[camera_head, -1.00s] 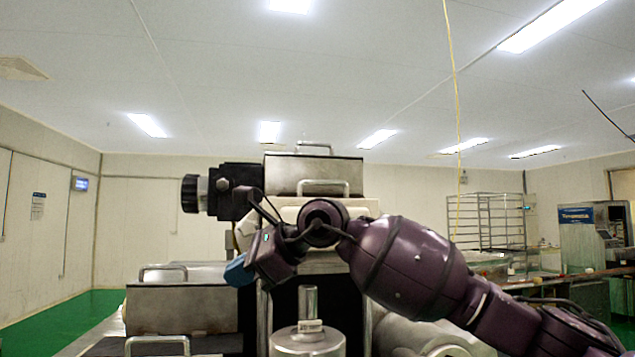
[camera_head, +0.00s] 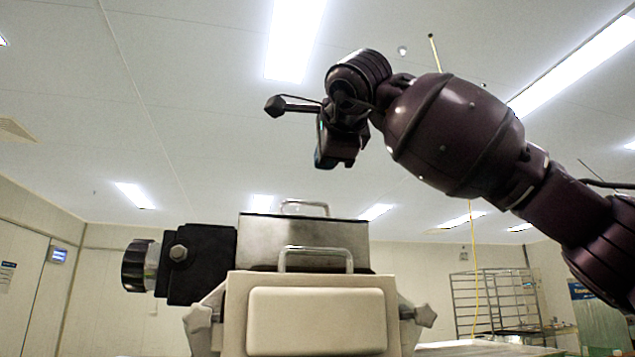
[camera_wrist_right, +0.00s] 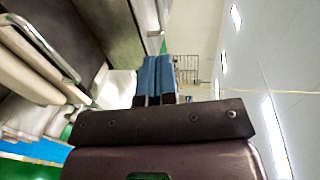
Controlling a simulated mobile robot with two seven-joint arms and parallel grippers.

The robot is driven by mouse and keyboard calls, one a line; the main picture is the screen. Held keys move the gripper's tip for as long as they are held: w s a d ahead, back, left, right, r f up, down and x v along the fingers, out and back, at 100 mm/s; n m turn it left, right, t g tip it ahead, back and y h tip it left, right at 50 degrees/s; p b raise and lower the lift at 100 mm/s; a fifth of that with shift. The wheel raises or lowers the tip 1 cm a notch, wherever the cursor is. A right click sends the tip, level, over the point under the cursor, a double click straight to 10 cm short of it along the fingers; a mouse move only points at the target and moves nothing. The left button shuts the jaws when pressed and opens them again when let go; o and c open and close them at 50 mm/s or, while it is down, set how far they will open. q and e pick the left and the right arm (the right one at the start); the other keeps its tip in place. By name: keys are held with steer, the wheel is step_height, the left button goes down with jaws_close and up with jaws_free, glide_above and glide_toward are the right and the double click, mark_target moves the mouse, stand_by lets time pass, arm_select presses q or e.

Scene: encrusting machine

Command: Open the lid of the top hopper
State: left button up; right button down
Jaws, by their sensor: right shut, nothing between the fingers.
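The top hopper (camera_head: 304,243) is a grey metal box in the middle of the head view. One bar handle (camera_head: 315,249) is at its front and another (camera_head: 305,203) stands on top. The lid's upper face is hidden from this low angle; the lid looks closed. My right gripper (camera_head: 335,163) is above the hopper and apart from it, its fingers hard to make out there. In the right wrist view its blue fingers (camera_wrist_right: 157,75) are shut together and empty, beside metal panels with bar handles (camera_wrist_right: 40,45). My left gripper is not in view.
A cream housing (camera_head: 316,320) with star knobs (camera_head: 425,315) is below the hopper. A wire rack (camera_head: 497,300) stands far right. The space above the hopper's left side is clear.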

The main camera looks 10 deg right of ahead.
mark_target(299, 219)
arm_select(q)
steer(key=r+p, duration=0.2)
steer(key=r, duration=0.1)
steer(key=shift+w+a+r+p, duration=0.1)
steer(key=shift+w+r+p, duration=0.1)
steer(key=shift+p, duration=0.2)
arm_select(e)
steer(key=w+f, duration=0.2)
steer(key=w, duration=1)
steer(key=shift+w+f, duration=0.35)
steer(key=shift+w, duration=0.05)
